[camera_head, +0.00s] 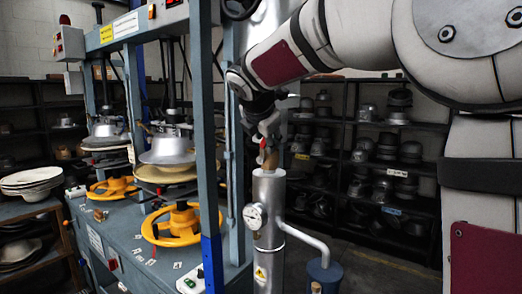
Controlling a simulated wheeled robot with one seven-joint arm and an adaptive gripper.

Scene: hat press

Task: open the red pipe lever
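The red pipe lever (271,161) shows as a small red piece just above the top of an upright silver pipe (269,200). My gripper (265,139) hangs from my arm, which comes in from the upper right. The gripper points down, with its fingers right over or at the lever. The fingers partly hide the lever, and I cannot tell whether they touch it. The fingers are too small and dark to show whether they are open or shut.
A pressure gauge (254,216) sits on the pipe, and a side branch (308,241) bends off to the right. A blue-grey hat press (211,150) with yellow handwheels (173,224) stands close on the left. Shelves of hat forms (345,150) line the back.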

